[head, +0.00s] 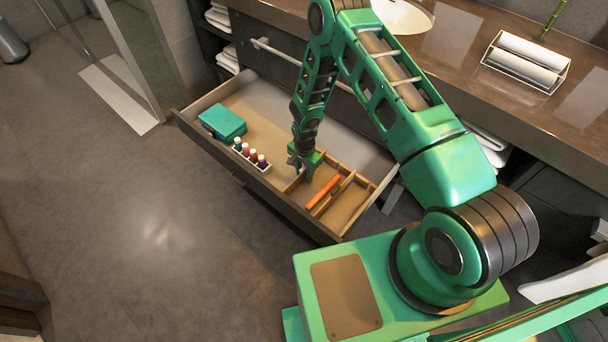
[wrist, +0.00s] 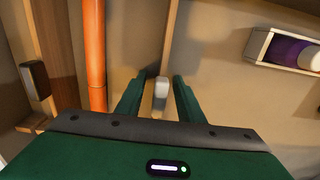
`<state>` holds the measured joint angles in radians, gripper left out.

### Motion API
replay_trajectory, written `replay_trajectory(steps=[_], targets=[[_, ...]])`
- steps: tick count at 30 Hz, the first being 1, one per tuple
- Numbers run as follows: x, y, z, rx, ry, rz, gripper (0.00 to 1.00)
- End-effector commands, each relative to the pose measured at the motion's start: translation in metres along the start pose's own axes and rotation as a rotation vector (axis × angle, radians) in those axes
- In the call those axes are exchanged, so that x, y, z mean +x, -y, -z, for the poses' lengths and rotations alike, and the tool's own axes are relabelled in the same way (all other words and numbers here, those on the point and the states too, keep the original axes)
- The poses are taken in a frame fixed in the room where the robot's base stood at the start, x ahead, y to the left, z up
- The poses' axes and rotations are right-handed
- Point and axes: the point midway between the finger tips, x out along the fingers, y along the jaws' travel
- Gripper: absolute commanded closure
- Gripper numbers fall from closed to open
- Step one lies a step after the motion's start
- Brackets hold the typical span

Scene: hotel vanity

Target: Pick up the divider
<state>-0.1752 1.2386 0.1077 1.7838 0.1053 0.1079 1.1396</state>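A thin wooden divider (wrist: 170,42) stands on edge in the open drawer, seen from above in the wrist view. In the head view it shows at the left side of the orange stick's compartment (head: 294,185), partly hidden by my gripper. My gripper (head: 300,169) points down into the drawer above it. In the wrist view its two green fingers (wrist: 157,92) are apart, with the near end of the divider and a pale grey-white piece between them. I see a gap on both sides, so nothing looks gripped.
An orange stick (head: 323,192) lies right of my gripper, beside another wooden partition (head: 340,193). A white holder with several small bottles (head: 250,157) and a teal box (head: 222,121) sit to the left. The drawer's front wall (head: 270,199) is close by.

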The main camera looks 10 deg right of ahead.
Motion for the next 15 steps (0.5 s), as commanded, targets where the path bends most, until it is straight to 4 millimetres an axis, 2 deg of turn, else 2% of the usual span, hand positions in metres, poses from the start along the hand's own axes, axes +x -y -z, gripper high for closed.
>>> replay_trajectory(steps=[3,7,8,15], targets=[[-0.0002,0.0001,0.0000,0.000,0.000,0.000,0.66],[-0.0003,0.0001,0.0000,0.000,0.000,0.000,0.97],[-0.0003,0.0001,-0.0001,0.000,0.000,0.000,1.00],[-0.0005,0.0002,0.0000,0.000,0.000,0.000,1.00]])
